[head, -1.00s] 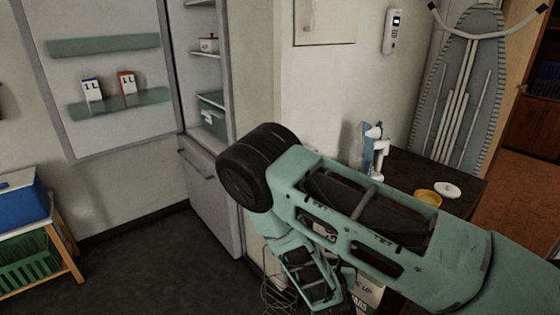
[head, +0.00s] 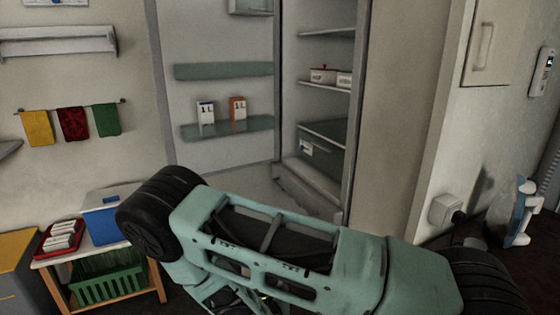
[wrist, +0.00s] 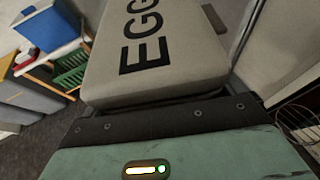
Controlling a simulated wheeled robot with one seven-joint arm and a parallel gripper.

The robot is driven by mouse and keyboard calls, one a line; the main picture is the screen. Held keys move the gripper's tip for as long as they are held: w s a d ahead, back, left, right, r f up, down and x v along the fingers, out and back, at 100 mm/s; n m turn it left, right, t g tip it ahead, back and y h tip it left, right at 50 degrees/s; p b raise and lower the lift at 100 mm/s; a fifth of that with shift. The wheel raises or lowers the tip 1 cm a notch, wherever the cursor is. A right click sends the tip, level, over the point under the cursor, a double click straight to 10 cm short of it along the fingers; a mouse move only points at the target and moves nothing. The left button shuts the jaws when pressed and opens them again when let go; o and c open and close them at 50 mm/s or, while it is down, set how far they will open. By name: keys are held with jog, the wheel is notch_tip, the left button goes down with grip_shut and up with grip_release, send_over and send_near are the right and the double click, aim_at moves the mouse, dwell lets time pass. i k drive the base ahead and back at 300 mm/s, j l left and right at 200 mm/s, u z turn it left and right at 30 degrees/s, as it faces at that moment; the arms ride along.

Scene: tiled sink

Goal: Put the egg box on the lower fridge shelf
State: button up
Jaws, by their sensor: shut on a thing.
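A grey-white egg box (wrist: 155,50) with large black letters "EGG" fills the upper middle of the wrist view. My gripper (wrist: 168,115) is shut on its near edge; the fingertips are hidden. In the head view my green arm covers the foreground, and the gripper and egg box are mostly hidden behind it. The fridge (head: 355,110) stands open behind my arm, right of centre. Its middle shelf (head: 322,87) holds white lidded pots. A lower shelf (head: 325,128) lies beneath, over a greenish drawer. The egg box is outside the fridge.
The open fridge door (head: 220,60) carries two cartons (head: 238,107) on a green door shelf. A low wooden table (head: 155,270) at left holds a blue cooler (head: 105,222) and a red tray (head: 62,240), with a green crate (head: 115,278) beneath. A wall (head: 410,110) stands right of the fridge.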

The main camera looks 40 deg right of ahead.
aim_at(324, 128)
jog(key=i+j+z, duration=0.2)
jog(key=i, duration=0.25)
jog(key=i+z, duration=0.25)
jog(key=i, duration=0.2)
jog(key=i+j+z, duration=0.55)
jog(key=z, duration=0.15)
jog(key=i+j+z, duration=0.65)
jog(key=j+z, duration=0.3)
jog(key=j, duration=0.15)
